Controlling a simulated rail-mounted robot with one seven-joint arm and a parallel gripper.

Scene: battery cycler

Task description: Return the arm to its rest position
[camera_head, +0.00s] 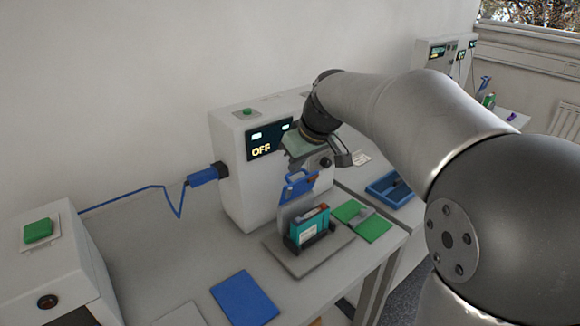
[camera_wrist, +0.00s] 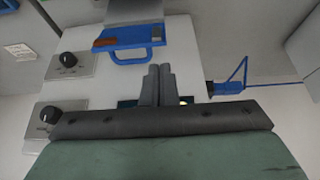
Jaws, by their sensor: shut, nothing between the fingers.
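My arm reaches in from the right in the head view, and my gripper (camera_wrist: 157,84) shows in the wrist view with its two fingers together and nothing between them. In the head view my wrist is in front of the white battery cycler (camera_head: 232,160), whose display (camera_head: 262,150) reads OFF. A blue handle (camera_head: 299,185) stands below my wrist; it also shows just beyond my fingertips in the wrist view (camera_wrist: 128,38). A teal battery (camera_head: 309,224) sits upright in a black holder on a grey plate (camera_head: 300,264) in front of the cycler.
A blue cable with a plug (camera_head: 203,177) joins the cycler's left side. A green mat (camera_head: 374,229) and a blue tray (camera_head: 378,190) lie right of the battery, and a blue mat (camera_head: 244,298) lies at the front. A white box with a green button (camera_head: 38,230) stands left.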

